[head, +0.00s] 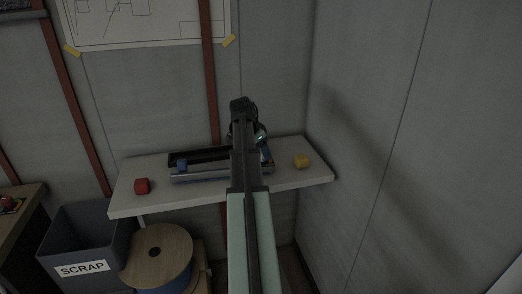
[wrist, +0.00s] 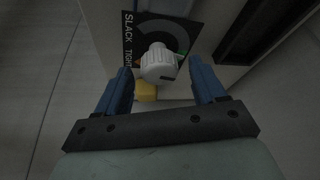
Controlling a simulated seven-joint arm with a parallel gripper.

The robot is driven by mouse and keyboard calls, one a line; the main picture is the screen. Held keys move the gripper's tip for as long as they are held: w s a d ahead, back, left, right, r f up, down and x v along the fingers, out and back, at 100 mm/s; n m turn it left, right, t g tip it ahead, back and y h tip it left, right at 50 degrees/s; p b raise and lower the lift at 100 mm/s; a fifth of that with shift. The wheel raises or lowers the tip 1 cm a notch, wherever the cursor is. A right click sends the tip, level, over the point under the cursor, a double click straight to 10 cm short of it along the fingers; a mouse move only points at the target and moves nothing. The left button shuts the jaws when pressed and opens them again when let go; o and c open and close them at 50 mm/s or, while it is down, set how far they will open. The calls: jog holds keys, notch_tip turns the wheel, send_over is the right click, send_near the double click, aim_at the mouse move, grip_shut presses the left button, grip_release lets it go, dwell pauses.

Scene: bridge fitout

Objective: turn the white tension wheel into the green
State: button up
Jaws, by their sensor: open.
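The white tension wheel (wrist: 158,65) shows in the wrist view, in front of a dark dial plate (wrist: 130,30) lettered SLACK and TIGHT. A grey arc, a green patch (wrist: 182,52) and a bit of orange show around the wheel. The wheel's dark mark points to the lower right in the picture. My gripper (wrist: 163,83) is open, its two blue fingers on either side of the wheel, apart from it. In the head view my arm hides the wheel and most of the gripper.
A white shelf (head: 149,207) carries a dark tray (head: 205,177) with a blue block (head: 182,165), a red block (head: 142,186) and a yellow block (head: 301,161). A SCRAP bin (head: 60,235) and a wooden reel (head: 172,250) stand below. A wall closes the right side.

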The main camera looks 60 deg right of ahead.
jog(key=shift+c, duration=0.3)
jog(key=c, duration=1)
jog(key=shift+m, duration=0.3)
jog(key=o, duration=1.1)
jog(key=shift+c, duration=0.2)
jog(key=shift+r, duration=0.1)
jog(key=v, duration=1.3)
jog(key=shift+w+r, duration=0.2)
jog(key=shift+r, duration=0.1)
jog(key=shift+a, duration=0.1)
